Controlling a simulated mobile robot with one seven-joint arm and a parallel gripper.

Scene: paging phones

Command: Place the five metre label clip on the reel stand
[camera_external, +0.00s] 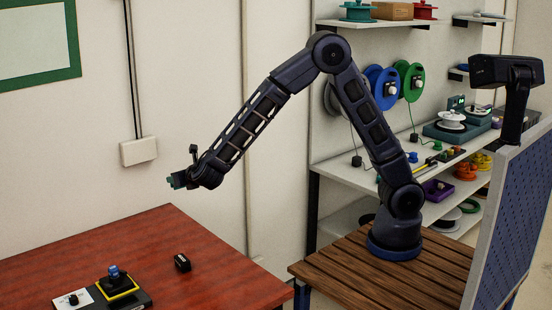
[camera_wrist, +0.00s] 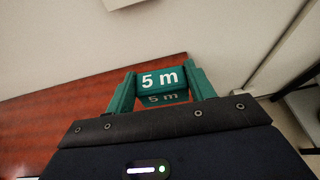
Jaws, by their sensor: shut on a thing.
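My gripper (camera_external: 179,181) is raised above the far side of the red table, at the left end of my outstretched arm. In the wrist view its two green fingers (camera_wrist: 160,84) are shut on the green five metre label clip (camera_wrist: 161,78), which has "5 m" in white facing the camera. In the external view the clip is too small to make out clearly. A teal stand (camera_external: 470,126) bearing a white reel (camera_external: 451,118) is on the shelf behind my arm at the right; I cannot tell for certain whether it is the reel stand.
The red table (camera_external: 95,255) holds a small black block (camera_external: 182,263) and a dark device with a yellow-edged square and blue knob (camera_external: 116,280). Shelves (camera_external: 335,167) with coloured reels stand behind my arm. A blue perforated panel (camera_external: 515,215) is at right. Much of the red table is clear.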

